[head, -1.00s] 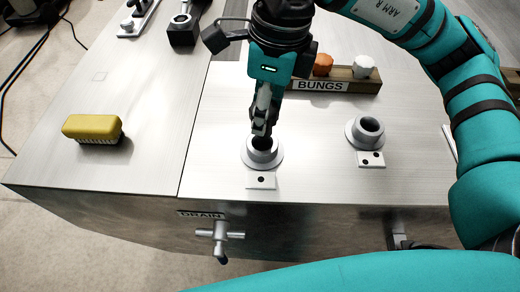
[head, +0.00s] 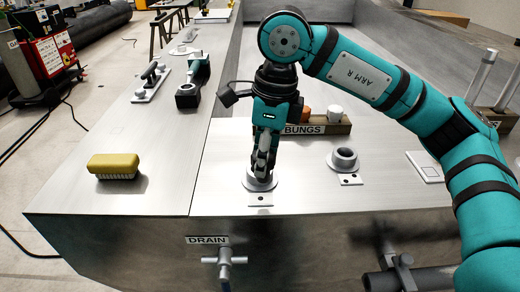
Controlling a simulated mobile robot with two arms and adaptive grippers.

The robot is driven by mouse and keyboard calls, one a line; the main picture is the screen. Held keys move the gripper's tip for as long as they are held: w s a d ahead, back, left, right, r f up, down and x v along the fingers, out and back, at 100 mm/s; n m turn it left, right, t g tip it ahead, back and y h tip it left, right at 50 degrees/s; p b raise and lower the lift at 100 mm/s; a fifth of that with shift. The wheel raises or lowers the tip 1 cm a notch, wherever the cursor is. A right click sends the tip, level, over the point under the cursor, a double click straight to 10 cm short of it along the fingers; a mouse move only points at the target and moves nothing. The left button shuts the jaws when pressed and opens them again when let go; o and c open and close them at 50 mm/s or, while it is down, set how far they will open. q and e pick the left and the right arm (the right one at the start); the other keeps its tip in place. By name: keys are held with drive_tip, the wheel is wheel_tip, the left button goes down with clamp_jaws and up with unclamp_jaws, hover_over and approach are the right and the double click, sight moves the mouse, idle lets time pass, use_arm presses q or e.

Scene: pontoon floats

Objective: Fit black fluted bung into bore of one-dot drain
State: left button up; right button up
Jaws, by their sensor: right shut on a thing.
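The one-dot drain (head: 260,185) is a grey flanged collar on the steel deck, with a one-dot plate (head: 261,199) in front of it. My right gripper (head: 259,174) points down, with its fingertips right at the mouth of this collar. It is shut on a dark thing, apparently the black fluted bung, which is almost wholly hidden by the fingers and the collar. I cannot tell how deep the bung sits in the bore. My left gripper is not in view.
A two-dot drain (head: 343,160) stands to the right. The BUNGS rack (head: 318,129) behind holds an orange bung (head: 305,113) and a white bung (head: 334,113). A yellow brush (head: 114,165) lies at the left. The deck between brush and drain is clear.

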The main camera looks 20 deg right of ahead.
drive_tip(key=w, duration=0.2)
drive_tip(key=w+p, duration=0.1)
drive_tip(key=w, duration=0.1)
drive_tip(key=shift+d+f, duration=0.1)
drive_tip(key=shift+d, duration=0.25)
drive_tip(key=shift+w, duration=0.35)
wheel_tip(320, 180, down, 3)
drive_tip(key=shift+r+p, duration=0.15)
drive_tip(key=shift+p, duration=0.55)
drive_tip(key=shift+f, duration=0.4)
drive_tip(key=shift+d+f, duration=0.1)
drive_tip(key=shift+f, duration=0.2)
drive_tip(key=o, duration=1.2)
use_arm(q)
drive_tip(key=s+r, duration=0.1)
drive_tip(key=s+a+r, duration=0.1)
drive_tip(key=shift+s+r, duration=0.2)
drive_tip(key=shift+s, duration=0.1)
